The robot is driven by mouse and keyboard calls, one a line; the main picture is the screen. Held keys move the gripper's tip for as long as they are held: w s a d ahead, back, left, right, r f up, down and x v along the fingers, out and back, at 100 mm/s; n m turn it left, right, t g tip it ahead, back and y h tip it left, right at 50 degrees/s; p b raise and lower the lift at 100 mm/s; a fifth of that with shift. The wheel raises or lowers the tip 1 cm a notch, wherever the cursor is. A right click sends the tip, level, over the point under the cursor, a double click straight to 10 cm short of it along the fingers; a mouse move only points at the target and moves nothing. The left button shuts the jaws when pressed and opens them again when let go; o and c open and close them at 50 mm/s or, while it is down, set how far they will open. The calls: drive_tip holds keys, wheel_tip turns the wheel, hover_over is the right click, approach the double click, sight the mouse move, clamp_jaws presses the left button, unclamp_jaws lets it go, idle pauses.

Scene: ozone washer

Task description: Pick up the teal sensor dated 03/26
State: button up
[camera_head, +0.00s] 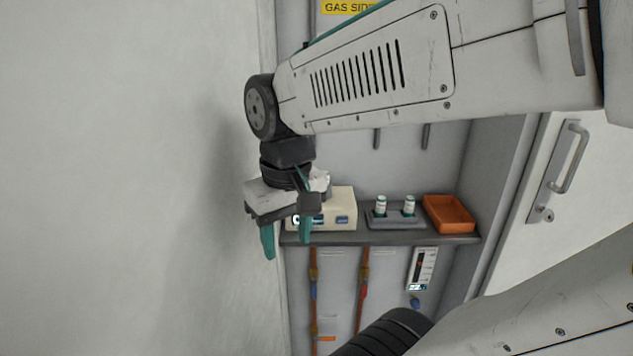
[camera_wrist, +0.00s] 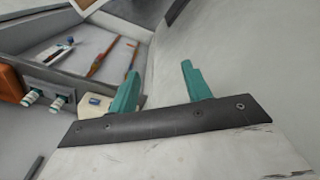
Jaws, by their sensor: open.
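Two small white and teal sensors stand upright in a grey holder (camera_head: 396,221) on the shelf: a left sensor (camera_head: 381,205) and a right sensor (camera_head: 409,205). The wrist view shows both too, one sensor (camera_wrist: 57,103) and another sensor (camera_wrist: 31,97). Their date labels are too small to read, so I cannot tell which is dated 03/26. My gripper (camera_head: 286,252) has teal fingers, spread apart with nothing between them. It hangs left of the sensors, in front of the cream box, apart from both. It also shows in the wrist view (camera_wrist: 162,88).
A cream box (camera_head: 336,210) stands on the grey shelf (camera_head: 440,239) left of the holder. An orange tray (camera_head: 449,214) is at its right. A wall (camera_head: 130,180) is close left of my gripper. Pipes and a flow meter (camera_head: 421,268) hang below the shelf.

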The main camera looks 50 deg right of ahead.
drive_tip(key=w+d+m+t+h, duration=0.1)
drive_tip(key=w+d+m, duration=0.1)
drive_tip(key=w+d, duration=0.5)
drive_tip(key=w+d+m+t+h, duration=0.1)
drive_tip(key=w+d, duration=0.1)
drive_tip(key=d, duration=1)
drive_tip(key=w+d+m+t+h, duration=0.1)
drive_tip(key=w+d+m, duration=0.1)
drive_tip(key=w+d, duration=0.5)
drive_tip(key=d+f, duration=0.2)
drive_tip(key=f, duration=0.1)
drive_tip(key=d+f, duration=0.2)
drive_tip(key=shift+w+f, duration=0.1)
drive_tip(key=shift+f, duration=0.1)
clamp_jaws()
